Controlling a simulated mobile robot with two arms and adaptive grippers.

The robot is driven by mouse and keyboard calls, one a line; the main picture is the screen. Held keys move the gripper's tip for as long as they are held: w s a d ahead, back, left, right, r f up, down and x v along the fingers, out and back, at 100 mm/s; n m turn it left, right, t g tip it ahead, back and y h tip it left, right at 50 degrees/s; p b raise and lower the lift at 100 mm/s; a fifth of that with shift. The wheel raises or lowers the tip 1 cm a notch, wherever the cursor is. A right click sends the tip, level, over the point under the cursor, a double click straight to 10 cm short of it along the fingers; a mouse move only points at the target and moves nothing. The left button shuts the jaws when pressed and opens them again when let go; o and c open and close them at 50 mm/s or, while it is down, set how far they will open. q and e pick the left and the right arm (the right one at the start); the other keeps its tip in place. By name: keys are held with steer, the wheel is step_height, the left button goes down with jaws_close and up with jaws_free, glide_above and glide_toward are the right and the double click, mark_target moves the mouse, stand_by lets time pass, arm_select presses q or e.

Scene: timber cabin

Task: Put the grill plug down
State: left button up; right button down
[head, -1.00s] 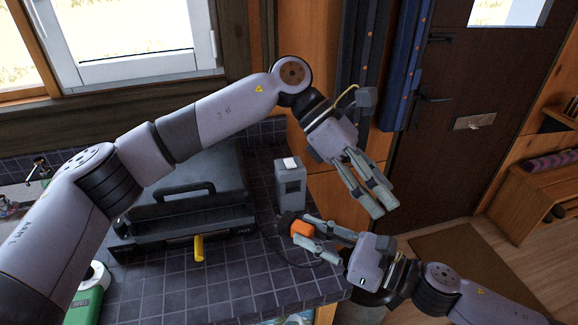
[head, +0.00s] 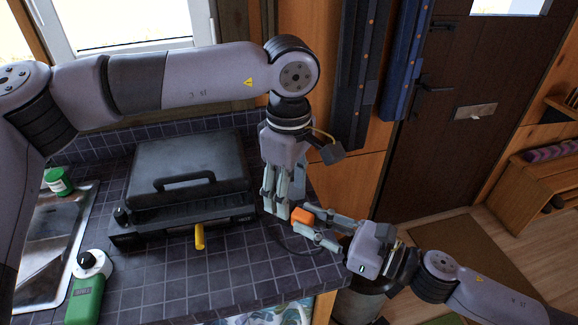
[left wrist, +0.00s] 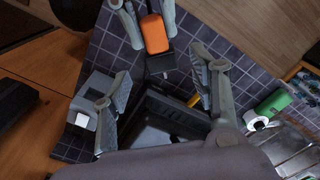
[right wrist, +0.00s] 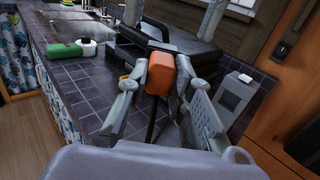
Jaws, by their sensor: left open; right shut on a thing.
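The grill plug is an orange block with a black end (head: 302,215). My right gripper (head: 304,226) is shut on it, over the right part of the tiled counter. The plug also shows between its fingers in the right wrist view (right wrist: 160,73) and at the top of the left wrist view (left wrist: 155,34). A dark cable runs from it. My left gripper (head: 277,208) points down, open and empty, just left of the plug in the head view. The black grill (head: 187,170), lid shut, stands on the counter (head: 165,285) to the left.
A green bottle (head: 88,295) and a metal sink (head: 50,240) are at the left. The front counter is clear.

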mark_target(299, 214)
arm_select(q)
steer(key=shift+f, duration=2.35)
steer(key=shift+c, duration=0.6)
steer(key=c, duration=1.1)
arm_select(e)
steer(key=shift+s, duration=0.1)
arm_select(q)
steer(key=shift+c, duration=0.3)
arm_select(e)
steer(key=c, duration=1.3)
jaws_free()
steer(key=shift+c, duration=0.2)
steer(key=shift+d, duration=0.1)
